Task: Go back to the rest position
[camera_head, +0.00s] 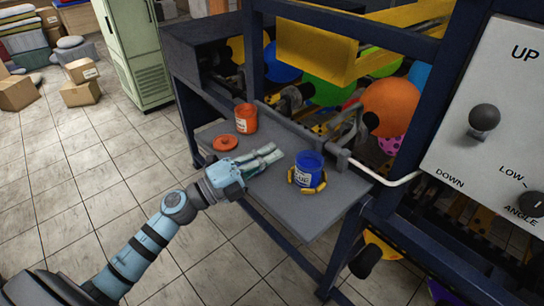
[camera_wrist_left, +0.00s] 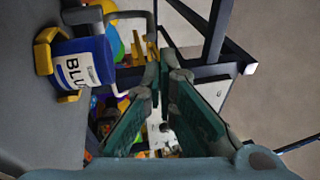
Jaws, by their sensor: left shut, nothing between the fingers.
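My left gripper (camera_head: 268,157) is over the grey shelf of the machine, its fingers together with nothing between them. It also shows in the left wrist view (camera_wrist_left: 165,75), pointing toward the machine frame. A blue can (camera_head: 309,168) stands in a yellow holder on the shelf, to the right of the gripper and apart from it. The blue can (camera_wrist_left: 88,65) shows at the left of the wrist view, with part of its label readable. My right gripper is in neither view.
An orange can (camera_head: 246,118) and a round orange lid (camera_head: 225,142) are on the shelf (camera_head: 285,210). A control panel (camera_head: 490,120) with a lever is at right. Cardboard boxes (camera_head: 80,92) lie at far left; tiled floor is open at left.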

